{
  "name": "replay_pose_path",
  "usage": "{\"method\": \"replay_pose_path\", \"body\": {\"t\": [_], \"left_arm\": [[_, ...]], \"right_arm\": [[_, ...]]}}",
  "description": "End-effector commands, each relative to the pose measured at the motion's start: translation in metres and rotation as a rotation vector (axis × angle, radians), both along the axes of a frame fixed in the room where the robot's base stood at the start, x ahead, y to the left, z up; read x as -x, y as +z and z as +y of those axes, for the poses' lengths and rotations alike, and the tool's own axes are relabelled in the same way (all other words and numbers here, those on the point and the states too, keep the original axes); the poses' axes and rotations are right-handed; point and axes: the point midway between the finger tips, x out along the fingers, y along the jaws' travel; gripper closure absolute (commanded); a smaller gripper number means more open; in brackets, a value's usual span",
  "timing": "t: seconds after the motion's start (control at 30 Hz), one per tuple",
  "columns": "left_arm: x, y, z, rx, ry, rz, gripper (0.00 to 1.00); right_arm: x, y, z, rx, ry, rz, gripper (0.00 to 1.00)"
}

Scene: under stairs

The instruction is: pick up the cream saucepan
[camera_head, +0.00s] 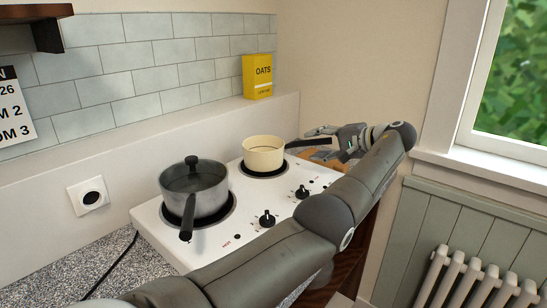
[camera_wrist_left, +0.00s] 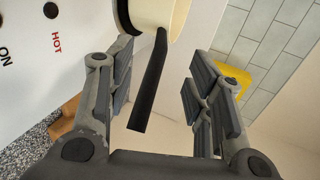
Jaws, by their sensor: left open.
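The cream saucepan (camera_head: 263,152) sits on the right burner of the white hob, its black handle (camera_head: 307,143) pointing right. In the left wrist view the pan's cream side (camera_wrist_left: 150,12) shows at the top edge, and its black handle (camera_wrist_left: 150,82) reaches down between the finger pads. My left gripper (camera_head: 318,142) is open at the handle's end, with a finger to each side of it. In the left wrist view the gripper (camera_wrist_left: 160,85) has clear gaps between both pads and the handle. My right gripper is not in view.
A grey lidded pot (camera_head: 194,189) stands on the left burner of the white hob (camera_head: 160,232), its handle towards the front. A yellow oats box (camera_head: 257,77) stands on the ledge behind. A tiled wall is at the back; a window and radiator (camera_head: 470,280) are at right.

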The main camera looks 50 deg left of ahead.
Motion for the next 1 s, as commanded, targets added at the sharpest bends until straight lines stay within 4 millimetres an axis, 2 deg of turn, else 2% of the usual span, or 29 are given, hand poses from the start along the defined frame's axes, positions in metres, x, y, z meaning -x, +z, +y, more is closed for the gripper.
{"method": "replay_pose_path", "body": {"t": [0.13, 0.37, 0.63, 0.9, 0.93, 1.0], "left_arm": [[0.004, -0.008, 0.025, 0.0, 0.003, 0.002, 0.52], [0.007, -0.015, 0.042, 0.0, 0.002, 0.002, 0.52], [0.015, -0.029, 0.078, 0.0, 0.003, 0.004, 0.52], [0.015, -0.033, 0.084, 0.0, 0.0, 0.002, 0.52], [0.015, -0.033, 0.084, 0.0, 0.0, 0.002, 0.53], [0.015, -0.033, 0.084, 0.0, 0.0, 0.002, 0.62]], "right_arm": [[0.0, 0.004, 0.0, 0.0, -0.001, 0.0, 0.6], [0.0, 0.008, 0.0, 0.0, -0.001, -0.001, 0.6], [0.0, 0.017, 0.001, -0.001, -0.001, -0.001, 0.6], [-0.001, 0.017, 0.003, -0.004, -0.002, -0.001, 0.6], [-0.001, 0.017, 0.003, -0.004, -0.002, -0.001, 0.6], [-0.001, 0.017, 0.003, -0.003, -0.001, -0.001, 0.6]]}}
